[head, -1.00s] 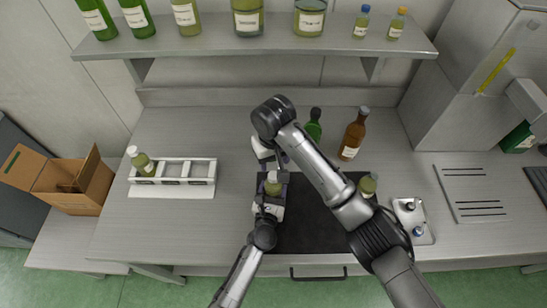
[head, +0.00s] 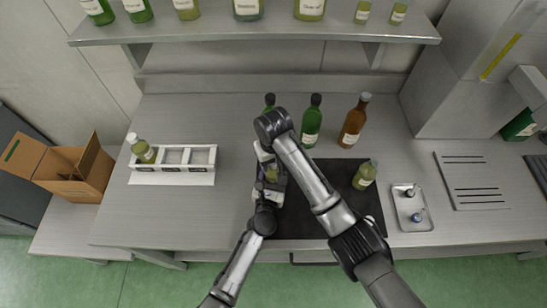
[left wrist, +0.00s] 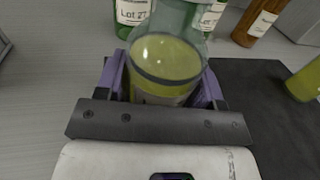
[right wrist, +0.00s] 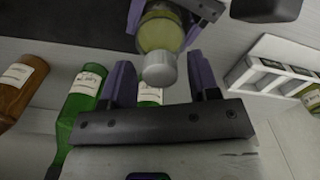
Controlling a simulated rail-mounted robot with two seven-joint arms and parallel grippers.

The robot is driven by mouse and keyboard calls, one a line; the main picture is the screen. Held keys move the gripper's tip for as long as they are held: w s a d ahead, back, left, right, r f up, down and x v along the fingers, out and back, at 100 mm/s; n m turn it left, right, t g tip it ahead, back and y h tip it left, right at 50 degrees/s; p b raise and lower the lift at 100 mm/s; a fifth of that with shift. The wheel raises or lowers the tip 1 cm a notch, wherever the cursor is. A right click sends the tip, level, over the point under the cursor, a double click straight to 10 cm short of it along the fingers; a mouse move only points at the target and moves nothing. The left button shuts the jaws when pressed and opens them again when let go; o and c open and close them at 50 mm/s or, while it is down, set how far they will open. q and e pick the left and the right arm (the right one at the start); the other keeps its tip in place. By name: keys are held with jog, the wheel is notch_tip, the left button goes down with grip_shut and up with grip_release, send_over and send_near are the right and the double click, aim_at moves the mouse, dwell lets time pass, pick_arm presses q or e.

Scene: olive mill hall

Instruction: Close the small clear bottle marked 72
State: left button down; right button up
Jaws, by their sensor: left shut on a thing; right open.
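My left gripper (head: 270,190) is shut on a small clear bottle (left wrist: 165,65) of yellow-green liquid, above the dark mat's left part. The bottle (head: 271,173) is partly hidden by my grippers in the head view; I cannot read a 72 on it. In the right wrist view a pale grey cap (right wrist: 160,69) sits at its mouth; I cannot tell how tight it is. My right gripper (right wrist: 160,80) is open, with its fingers on either side of the cap and visible gaps to it.
A metal tray (head: 399,213) at the right holds two small stoppers or caps. Another yellow-green bottle (head: 364,175) stands on the mat (head: 325,205). Green bottles (head: 311,122) and a brown bottle (head: 354,121) stand behind. A white rack (head: 203,160) holds one bottle at the left.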

jog(key=c, duration=1)
jog(key=o, duration=1.1)
notch_tip(320, 180, up, 6)
jog(key=shift+w+r, duration=0.15)
jog(key=shift+r, duration=2.85)
